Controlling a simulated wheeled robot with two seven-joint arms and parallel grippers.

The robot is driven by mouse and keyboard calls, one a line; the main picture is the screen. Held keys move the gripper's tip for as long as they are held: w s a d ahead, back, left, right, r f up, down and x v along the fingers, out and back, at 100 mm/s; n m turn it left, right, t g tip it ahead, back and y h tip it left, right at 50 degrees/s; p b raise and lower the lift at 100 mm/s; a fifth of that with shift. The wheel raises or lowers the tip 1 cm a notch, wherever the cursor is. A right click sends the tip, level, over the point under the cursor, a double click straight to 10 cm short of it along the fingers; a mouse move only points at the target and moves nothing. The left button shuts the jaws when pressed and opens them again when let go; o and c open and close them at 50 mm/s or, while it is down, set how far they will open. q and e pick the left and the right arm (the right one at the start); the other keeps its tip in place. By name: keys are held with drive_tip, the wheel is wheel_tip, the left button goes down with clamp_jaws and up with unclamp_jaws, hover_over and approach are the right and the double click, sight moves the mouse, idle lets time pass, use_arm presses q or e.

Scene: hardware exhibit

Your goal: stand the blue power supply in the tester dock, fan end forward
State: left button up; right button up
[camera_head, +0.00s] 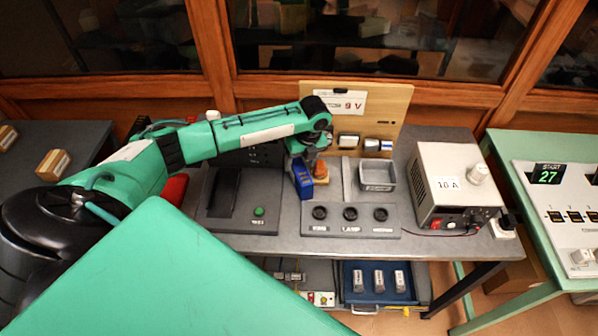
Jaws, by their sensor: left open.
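The small blue power supply (303,183) shows near the middle of the grey table, tilted in the picture, with its top close under my left gripper. The tester dock (268,190) seems to be the dark grey unit left of it, with a long dark slot and a green button. My left gripper (302,158) is open, pointing down at the upper end of the blue power supply. The wrist hides the fingertips, so I cannot tell if they touch it. The fan end cannot be made out. My right gripper is not in view.
An orange object (318,170) stands right beside the blue power supply. A panel with several dark round sockets (350,225) lies in front. A grey tray (377,187) and a beige bench unit (452,185) stand to the right. A wooden board (385,98) rises behind.

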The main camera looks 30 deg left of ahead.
use_arm(q)
drive_tip(key=shift+f, duration=0.65)
clamp_jaws()
drive_tip(key=shift+a+r, duration=0.1)
drive_tip(key=shift+r, duration=0.05)
